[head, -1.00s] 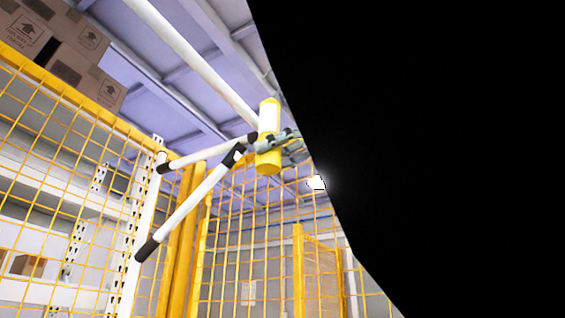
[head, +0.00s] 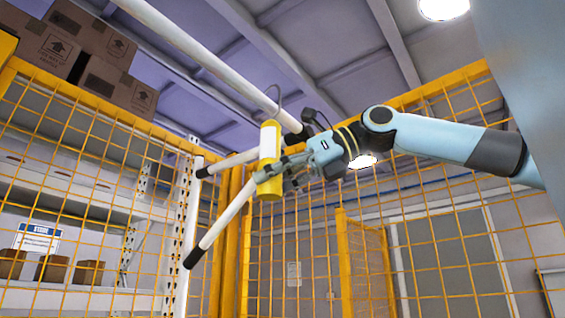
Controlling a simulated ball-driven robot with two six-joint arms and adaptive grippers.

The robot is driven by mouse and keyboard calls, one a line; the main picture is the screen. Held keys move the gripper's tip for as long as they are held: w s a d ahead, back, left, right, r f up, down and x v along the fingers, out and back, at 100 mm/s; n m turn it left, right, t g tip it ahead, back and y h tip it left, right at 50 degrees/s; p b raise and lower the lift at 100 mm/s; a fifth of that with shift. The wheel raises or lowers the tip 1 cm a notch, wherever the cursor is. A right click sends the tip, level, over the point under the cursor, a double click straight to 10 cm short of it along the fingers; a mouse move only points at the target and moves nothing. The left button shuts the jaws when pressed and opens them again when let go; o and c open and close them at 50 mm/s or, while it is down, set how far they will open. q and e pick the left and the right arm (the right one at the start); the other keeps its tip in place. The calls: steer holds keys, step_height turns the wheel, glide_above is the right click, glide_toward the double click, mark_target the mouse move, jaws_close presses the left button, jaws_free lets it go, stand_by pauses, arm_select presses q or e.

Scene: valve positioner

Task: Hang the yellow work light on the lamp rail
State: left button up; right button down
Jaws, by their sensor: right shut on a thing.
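The yellow work light (head: 270,182) is a cylinder with a white panel, held nearly upright in the middle of the head view. A thin dark hook (head: 279,95) rises from its top and curves beside the white lamp rail (head: 210,60). I cannot tell whether the hook is over the rail or in front of it. My right gripper (head: 272,178) is shut on the lower part of the light, coming from the right. My left gripper is not in view.
Two more white bars with black ends (head: 218,228) pass behind the light at the left. Yellow mesh fencing (head: 90,150) stands behind. Cardboard boxes (head: 85,50) sit at the upper left.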

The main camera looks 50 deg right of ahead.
steer(key=shift+w+r+p, duration=0.15)
steer(key=shift+w+p, duration=0.5)
steer(key=shift+p, duration=0.05)
steer(key=shift+f+b, duration=1.3)
steer(key=shift+b, duration=0.05)
steer(key=c, duration=0.7)
jaws_free()
steer(key=shift+r, duration=0.1)
